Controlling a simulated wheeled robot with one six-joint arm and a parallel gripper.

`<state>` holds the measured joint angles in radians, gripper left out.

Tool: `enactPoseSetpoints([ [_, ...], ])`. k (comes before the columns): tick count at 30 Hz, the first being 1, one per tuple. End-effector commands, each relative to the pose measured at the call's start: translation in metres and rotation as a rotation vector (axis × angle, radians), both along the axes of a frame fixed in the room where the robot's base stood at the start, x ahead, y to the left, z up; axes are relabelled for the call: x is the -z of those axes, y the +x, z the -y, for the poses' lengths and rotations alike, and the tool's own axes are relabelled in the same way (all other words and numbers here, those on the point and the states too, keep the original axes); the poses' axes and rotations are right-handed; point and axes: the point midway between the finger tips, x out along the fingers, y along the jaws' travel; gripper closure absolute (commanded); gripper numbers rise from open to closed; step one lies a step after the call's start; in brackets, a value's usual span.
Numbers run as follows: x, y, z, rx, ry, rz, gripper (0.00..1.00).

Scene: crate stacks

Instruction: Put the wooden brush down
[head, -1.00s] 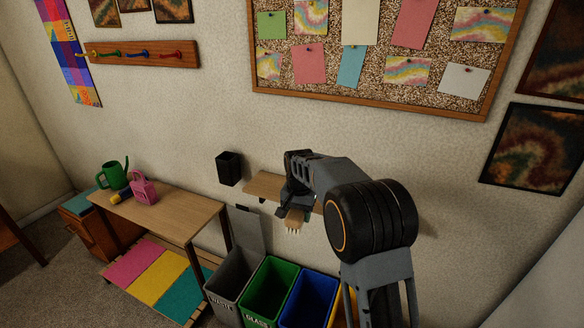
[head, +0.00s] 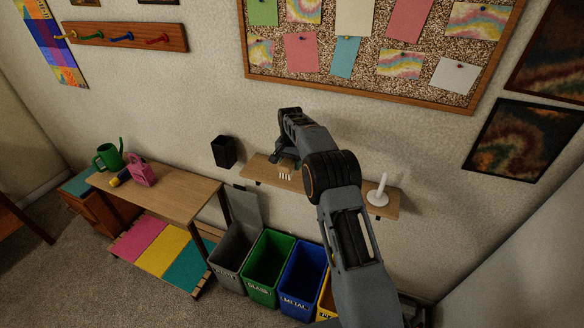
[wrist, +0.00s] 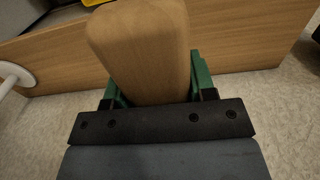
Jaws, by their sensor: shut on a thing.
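The wooden brush (wrist: 140,45) fills the upper middle of the wrist view as a light brown block. My gripper (wrist: 155,88) is shut on it, with a green finger on each side. In the head view the brush's pale bristles (head: 285,174) point down below my gripper (head: 282,159). They show in front of the left part of the wooden wall shelf (head: 262,165). The shelf also spans the wrist view behind the brush (wrist: 245,50). I cannot tell whether the brush touches the shelf.
A white candle holder (head: 378,193) stands on the right part of the shelf. Grey (head: 232,245), green (head: 266,262) and blue (head: 302,278) bins stand below. My arm hides the shelf's middle.

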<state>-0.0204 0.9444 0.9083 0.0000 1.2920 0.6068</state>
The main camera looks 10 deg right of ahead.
Motion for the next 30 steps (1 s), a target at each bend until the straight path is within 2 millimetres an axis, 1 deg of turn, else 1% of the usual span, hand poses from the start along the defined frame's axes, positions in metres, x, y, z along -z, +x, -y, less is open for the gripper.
enactPoseSetpoints([
  [1, 0.006, 0.007, 0.002, 0.001, 0.000, 0.000, 0.71],
  [4, 0.018, 0.015, 0.005, 0.001, 0.000, 0.000, 0.71],
  [9, 0.027, 0.024, 0.009, 0.003, 0.001, 0.003, 0.71],
  [16, 0.034, 0.029, 0.011, 0.003, 0.000, 0.001, 0.71],
  [18, 0.040, 0.032, 0.012, 0.003, 0.000, 0.000, 0.71],
  [24, 0.063, 0.031, 0.011, 0.002, 0.000, 0.000, 0.71],
  [30, 0.068, 0.031, 0.011, 0.002, 0.001, 0.003, 0.71],
])
